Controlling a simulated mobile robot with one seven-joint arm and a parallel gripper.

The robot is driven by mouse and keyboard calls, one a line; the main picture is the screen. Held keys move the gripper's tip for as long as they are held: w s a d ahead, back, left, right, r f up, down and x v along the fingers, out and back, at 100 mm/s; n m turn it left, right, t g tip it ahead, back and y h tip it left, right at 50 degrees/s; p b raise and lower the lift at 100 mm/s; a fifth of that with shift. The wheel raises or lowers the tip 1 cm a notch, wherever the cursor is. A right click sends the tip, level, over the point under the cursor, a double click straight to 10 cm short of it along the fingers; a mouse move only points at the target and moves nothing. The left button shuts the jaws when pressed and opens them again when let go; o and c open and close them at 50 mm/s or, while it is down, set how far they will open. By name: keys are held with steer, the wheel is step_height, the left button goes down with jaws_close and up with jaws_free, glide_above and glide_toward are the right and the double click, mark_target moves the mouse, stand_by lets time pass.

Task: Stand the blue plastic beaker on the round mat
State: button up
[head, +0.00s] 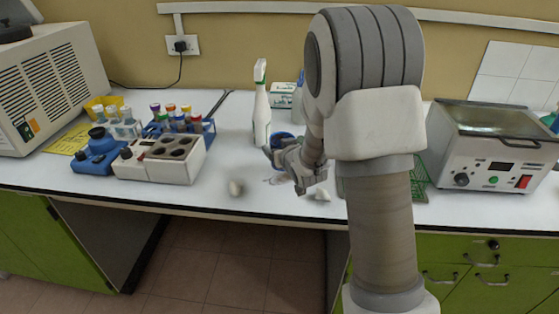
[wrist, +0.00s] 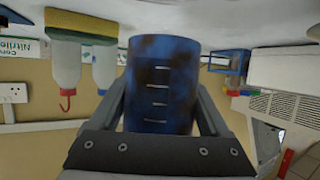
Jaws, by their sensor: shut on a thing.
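The blue plastic beaker (wrist: 161,85), dark and mottled with white graduation marks, fills the middle of the wrist view between the two fingers. My gripper (wrist: 161,108) is shut on it. In the head view my gripper (head: 281,158) is over the front middle of the white bench, with a bit of the blue beaker (head: 282,137) showing behind it. I cannot tell whether the beaker touches the bench. I cannot make out the round mat in either view.
A white spray bottle (head: 261,112) stands close behind my gripper. Tube racks (head: 183,130) and a white block heater (head: 160,158) are to the left. A white bath (head: 490,150) is on the right. Small pale items (head: 236,188) lie near the front edge.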

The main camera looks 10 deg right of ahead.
steer(key=shift+f, duration=1.95)
steer(key=shift+b, duration=0.35)
steer(key=shift+f, duration=0.2)
steer(key=o, duration=1.2)
steer(key=shift+r, duration=0.1)
